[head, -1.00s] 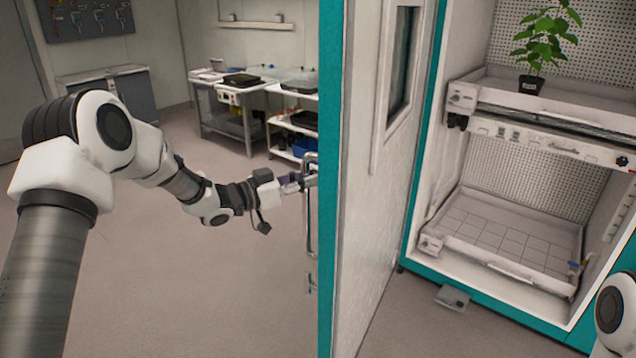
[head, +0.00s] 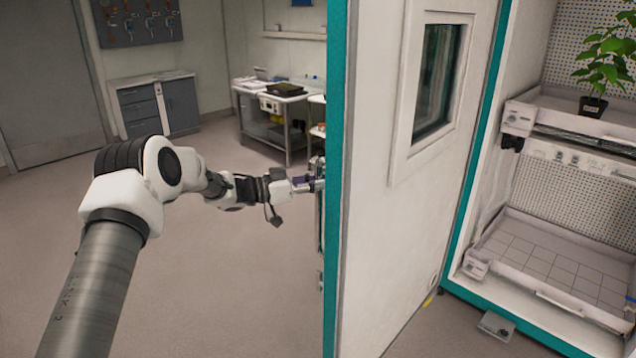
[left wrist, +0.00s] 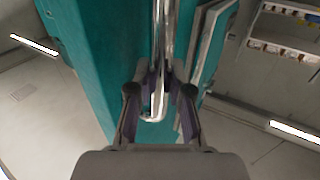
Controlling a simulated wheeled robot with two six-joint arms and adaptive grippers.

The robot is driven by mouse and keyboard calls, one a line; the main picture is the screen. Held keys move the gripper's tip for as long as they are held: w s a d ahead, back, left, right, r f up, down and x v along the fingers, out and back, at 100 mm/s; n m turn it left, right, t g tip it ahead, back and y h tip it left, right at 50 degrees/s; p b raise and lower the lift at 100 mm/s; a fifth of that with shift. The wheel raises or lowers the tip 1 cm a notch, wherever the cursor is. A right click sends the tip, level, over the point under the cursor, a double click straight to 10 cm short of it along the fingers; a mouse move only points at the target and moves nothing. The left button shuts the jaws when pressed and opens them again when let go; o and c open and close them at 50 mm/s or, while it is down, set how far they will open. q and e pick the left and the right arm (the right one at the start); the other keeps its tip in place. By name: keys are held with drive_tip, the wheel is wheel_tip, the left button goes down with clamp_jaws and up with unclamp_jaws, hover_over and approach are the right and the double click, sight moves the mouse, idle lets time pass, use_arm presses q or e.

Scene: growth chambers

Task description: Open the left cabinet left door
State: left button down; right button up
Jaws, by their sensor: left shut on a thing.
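The cabinet's left door (head: 400,190) stands swung open, with its inner side, window and teal edge facing me in the head view. Its vertical metal handle (head: 319,215) is on the far side, mostly hidden by the door edge. My left gripper (head: 314,184) reaches around that edge and is shut on the handle. In the left wrist view the two fingers of my left gripper (left wrist: 160,95) close around the silver handle (left wrist: 163,50), against the teal door face (left wrist: 95,50). My right gripper is not in view.
The open cabinet interior holds an upper shelf (head: 560,108) with a potted plant (head: 603,68) and a lower gridded tray (head: 545,262). A small grey device (head: 497,326) lies on the floor before it. A workbench (head: 275,104) and drawers (head: 158,103) stand behind; floor between is clear.

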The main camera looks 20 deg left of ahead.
use_arm(q)
drive_tip(key=c, duration=1.1)
unclamp_jaws()
drive_tip(key=shift+d, duration=0.15)
drive_tip(key=shift+o, duration=0.2)
drive_tip(key=v, duration=1.2)
